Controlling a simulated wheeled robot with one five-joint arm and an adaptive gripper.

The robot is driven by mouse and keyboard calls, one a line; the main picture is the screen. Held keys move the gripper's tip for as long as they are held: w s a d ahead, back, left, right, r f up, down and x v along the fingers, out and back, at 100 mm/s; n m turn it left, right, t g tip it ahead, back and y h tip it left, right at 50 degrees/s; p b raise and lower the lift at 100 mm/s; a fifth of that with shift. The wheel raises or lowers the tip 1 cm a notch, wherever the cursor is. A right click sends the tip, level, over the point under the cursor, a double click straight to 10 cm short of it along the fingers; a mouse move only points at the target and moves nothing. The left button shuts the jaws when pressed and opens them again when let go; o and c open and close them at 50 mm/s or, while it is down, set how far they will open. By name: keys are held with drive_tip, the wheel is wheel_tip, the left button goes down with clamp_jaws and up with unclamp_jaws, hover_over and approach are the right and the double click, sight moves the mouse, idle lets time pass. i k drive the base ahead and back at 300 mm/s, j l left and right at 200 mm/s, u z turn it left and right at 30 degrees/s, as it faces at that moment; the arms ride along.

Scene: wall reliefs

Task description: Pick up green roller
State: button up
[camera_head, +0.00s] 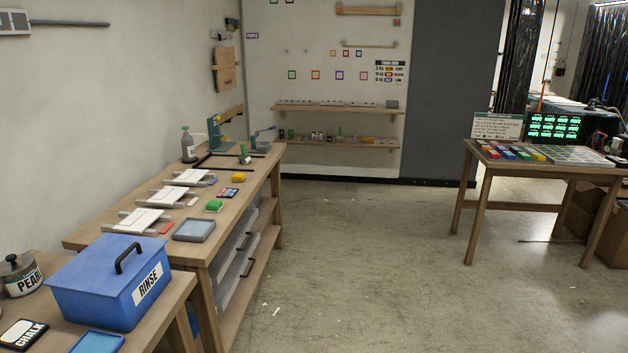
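No green thing is clear enough here to be named the roller for certain. A small upright green piece with a pale lower end (244,152) stands near the far end of the long wooden workbench (262,172); it may be the roller. A rounded bright green piece (214,204) sits on a pale base near the middle of the same bench. Small green items (339,131) also show on the lower wall shelf, too small to identify. My gripper is not in view.
A blue RINSE box (112,280) stands on the near bench. White trays (142,219), a grey-framed pad (194,229) and a yellow block (239,178) lie on the workbench. A table with coloured blocks (510,153) stands right. The middle floor (370,250) is open.

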sight(243, 156)
drive_tip(key=i+z, duration=0.1)
drive_tip(key=i, duration=1.65)
drive_tip(key=i+u, duration=0.15)
drive_tip(key=i, duration=0.45)
drive_tip(key=i+u, duration=0.2)
drive_tip(key=i, duration=0.4)
drive_tip(key=i+l+u, duration=0.15)
drive_tip(key=i, duration=0.4)
drive_tip(key=i+l+u, duration=0.1)
drive_tip(key=i+u, duration=0.35)
drive_tip(key=i+l+u, duration=0.25)
drive_tip(key=u, duration=0.25)
drive_tip(key=i+l+u, duration=0.6)
drive_tip(key=l+u, duration=0.3)
drive_tip(key=i+l+u, duration=0.1)
drive_tip(key=u, duration=0.4)
drive_tip(key=i+l+u, duration=0.1)
drive_tip(key=l+u, duration=0.15)
drive_tip(key=u, duration=0.25)
drive_tip(key=l+u, duration=0.2)
drive_tip(key=u, duration=0.3)
drive_tip(key=l+u, duration=0.25)
drive_tip(key=u, duration=0.2)
drive_tip(key=l+u, duration=0.2)
drive_tip(key=u, duration=0.15)
drive_tip(key=l+u, duration=0.55)
drive_tip(key=u, duration=0.15)
drive_tip(key=i, duration=0.05)
